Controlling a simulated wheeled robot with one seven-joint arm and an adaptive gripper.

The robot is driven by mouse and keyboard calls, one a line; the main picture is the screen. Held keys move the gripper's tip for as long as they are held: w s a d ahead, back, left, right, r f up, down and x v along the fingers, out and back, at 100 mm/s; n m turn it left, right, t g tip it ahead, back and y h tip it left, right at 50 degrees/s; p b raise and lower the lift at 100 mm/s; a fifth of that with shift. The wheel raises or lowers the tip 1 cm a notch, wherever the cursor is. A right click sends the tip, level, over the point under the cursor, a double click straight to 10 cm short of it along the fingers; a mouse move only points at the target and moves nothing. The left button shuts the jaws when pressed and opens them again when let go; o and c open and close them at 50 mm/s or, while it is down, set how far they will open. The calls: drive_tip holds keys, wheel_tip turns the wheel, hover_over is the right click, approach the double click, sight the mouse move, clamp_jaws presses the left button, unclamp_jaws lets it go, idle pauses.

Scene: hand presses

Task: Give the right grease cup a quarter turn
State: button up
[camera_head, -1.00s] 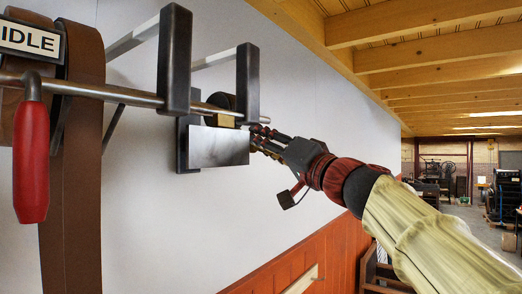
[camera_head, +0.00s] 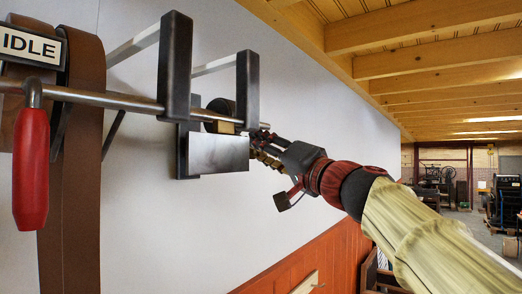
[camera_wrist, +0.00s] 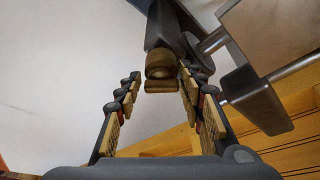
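A brass grease cup (camera_wrist: 160,65) shows in the wrist view under a dark bearing block, centred between my fingertips; I take it for the right one. My gripper (camera_wrist: 160,78) is open, one finger on each side of the cup, with visible gaps and no clear contact. How deep the cup sits between the fingers is hard to tell. In the head view my gripper (camera_head: 264,143) is at the right end of the shaft, beside a flat metal plate (camera_head: 218,153). The cup is not clearly visible there. A small brass piece (camera_head: 221,127) shows above the plate.
A steel shaft (camera_head: 130,101) runs through dark hangers (camera_head: 175,60) on the pale wall. A brown belt (camera_head: 80,180), a red handle (camera_head: 31,165) and an IDLE sign (camera_head: 33,42) are at the left. Free room lies below the plate.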

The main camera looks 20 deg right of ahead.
drive_tip(key=shift+o, duration=0.8)
drive_tip(key=shift+r, duration=0.15)
